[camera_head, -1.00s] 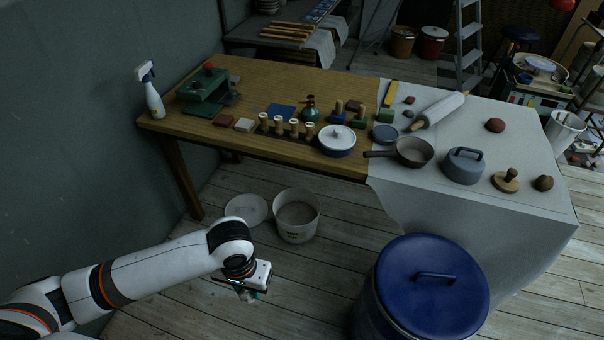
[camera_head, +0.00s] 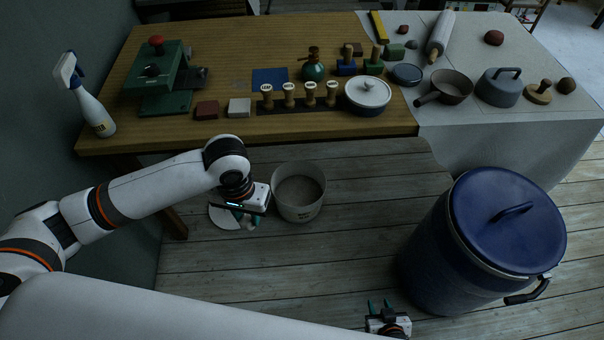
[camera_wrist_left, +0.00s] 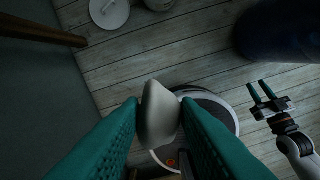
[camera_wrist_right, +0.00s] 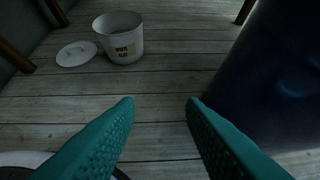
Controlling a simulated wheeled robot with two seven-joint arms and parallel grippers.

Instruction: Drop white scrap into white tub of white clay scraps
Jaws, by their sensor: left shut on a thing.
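The white scrap (camera_wrist_left: 158,115) is a pale, irregular lump between the teal fingers of my left gripper (camera_wrist_left: 160,112), which is shut on it. In the head view my left gripper (camera_head: 250,220) is just left of the tub, over the lid; its fingers hide most of the scrap there. The white tub (camera_head: 298,205) stands open on the floor, with grey content inside. Its "WHITE CLAY" label shows in the right wrist view (camera_wrist_right: 120,58). My right gripper (camera_head: 380,306) is open and empty, low at the bottom of the head view; its spread fingers also show in the right wrist view (camera_wrist_right: 160,105).
A white lid (camera_wrist_right: 76,53) lies on the floor beside the tub. A big blue lidded barrel (camera_head: 485,240) stands to the right. The wooden table (camera_head: 220,75) behind holds stamps, pots and a green press (camera_head: 160,80). Floor between tub and barrel is clear.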

